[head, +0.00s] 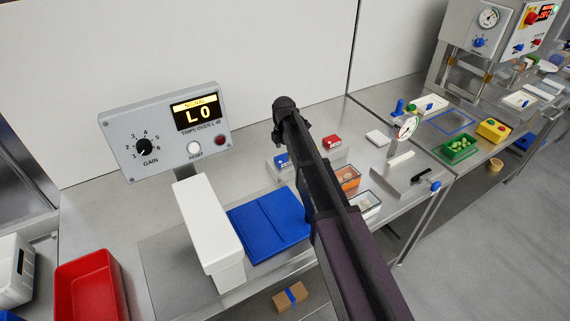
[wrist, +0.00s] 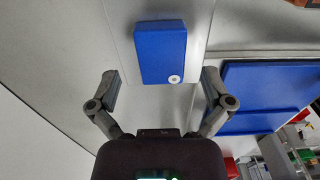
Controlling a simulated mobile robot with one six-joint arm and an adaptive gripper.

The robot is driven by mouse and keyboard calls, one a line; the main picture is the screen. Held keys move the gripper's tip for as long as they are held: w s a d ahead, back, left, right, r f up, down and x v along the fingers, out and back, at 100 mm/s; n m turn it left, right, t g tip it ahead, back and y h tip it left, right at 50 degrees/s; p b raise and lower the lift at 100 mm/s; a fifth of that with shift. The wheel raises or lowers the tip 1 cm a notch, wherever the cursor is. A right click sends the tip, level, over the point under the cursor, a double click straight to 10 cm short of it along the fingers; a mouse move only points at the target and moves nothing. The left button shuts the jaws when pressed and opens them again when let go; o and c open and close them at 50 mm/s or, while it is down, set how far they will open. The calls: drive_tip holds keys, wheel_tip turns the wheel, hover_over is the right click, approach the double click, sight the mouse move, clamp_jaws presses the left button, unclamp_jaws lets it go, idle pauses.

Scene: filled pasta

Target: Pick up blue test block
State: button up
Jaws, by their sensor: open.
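The blue test block (wrist: 160,50) lies on a pale plate (wrist: 196,30) in the wrist view, with a small round white mark near one corner. My gripper (wrist: 161,76) is open, its fingers on either side of the block's near end with a gap on each side; nothing is held. How far the fingers are above the block is hard to tell. In the head view a small blue block (head: 282,160) with a white label shows beside my arm. My arm hides the gripper's fingers there.
A red block (head: 332,141) sits to the right of my arm. A blue mat (head: 268,225), a white housing (head: 208,225) and the gain display box (head: 165,130) stand to the left. Small clear bins (head: 366,206) lie at the right. A red bin (head: 92,289) is at front left.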

drive_tip(key=shift+f+b, duration=0.85)
drive_tip(key=shift+f, duration=0.3)
drive_tip(key=shift+c, duration=0.2)
drive_tip(key=c, duration=1.1)
